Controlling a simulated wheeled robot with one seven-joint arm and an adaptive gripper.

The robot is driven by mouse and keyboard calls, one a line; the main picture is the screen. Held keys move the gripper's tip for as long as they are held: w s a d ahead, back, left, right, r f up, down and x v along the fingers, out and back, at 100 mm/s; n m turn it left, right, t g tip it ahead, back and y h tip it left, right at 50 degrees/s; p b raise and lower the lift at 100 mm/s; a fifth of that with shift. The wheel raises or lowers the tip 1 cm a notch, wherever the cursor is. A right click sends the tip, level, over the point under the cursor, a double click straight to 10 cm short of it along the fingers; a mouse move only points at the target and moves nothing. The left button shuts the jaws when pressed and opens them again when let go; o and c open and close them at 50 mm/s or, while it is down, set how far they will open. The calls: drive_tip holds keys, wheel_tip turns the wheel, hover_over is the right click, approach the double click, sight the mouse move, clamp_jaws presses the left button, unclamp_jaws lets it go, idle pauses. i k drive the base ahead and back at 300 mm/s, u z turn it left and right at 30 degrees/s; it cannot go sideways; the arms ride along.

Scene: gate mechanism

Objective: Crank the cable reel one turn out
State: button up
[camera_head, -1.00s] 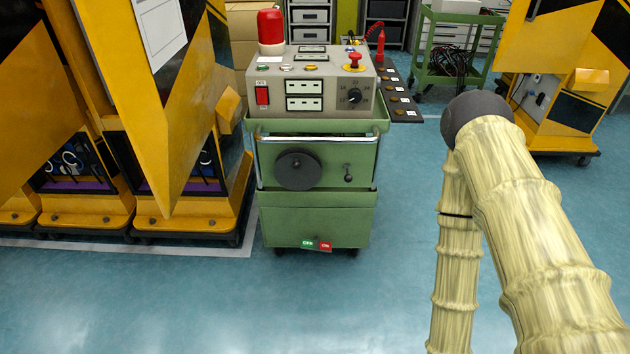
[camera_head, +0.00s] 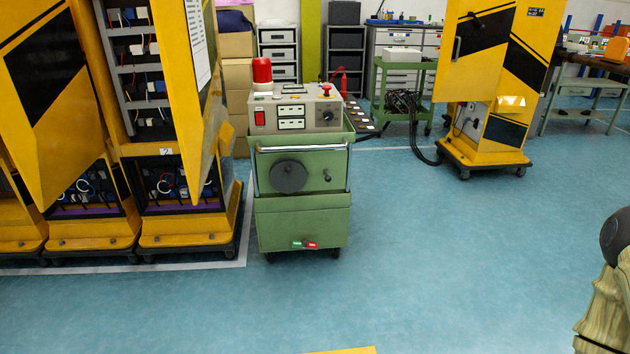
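A green wheeled cart (camera_head: 302,225) stands left of centre, with a grey control box (camera_head: 293,113) on top. On its front is a dark round disc (camera_head: 289,176), which looks like the cable reel. A small dark knob (camera_head: 327,175) sits to the right of the disc. Whether this knob is the crank handle I cannot tell. My arm (camera_head: 606,290) shows only in part at the right edge, well apart from the cart. My gripper is out of the picture.
Yellow cabinets (camera_head: 190,225) with open doors stand close to the cart's left. Another yellow cabinet (camera_head: 487,130) and a green trolley (camera_head: 404,90) stand behind to the right. The blue floor (camera_head: 420,260) in front and to the right is clear.

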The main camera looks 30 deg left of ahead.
sight(287, 175)
drive_tip(key=u, duration=0.85)
drive_tip(key=i, duration=0.95)
drive_tip(key=u, duration=0.25)
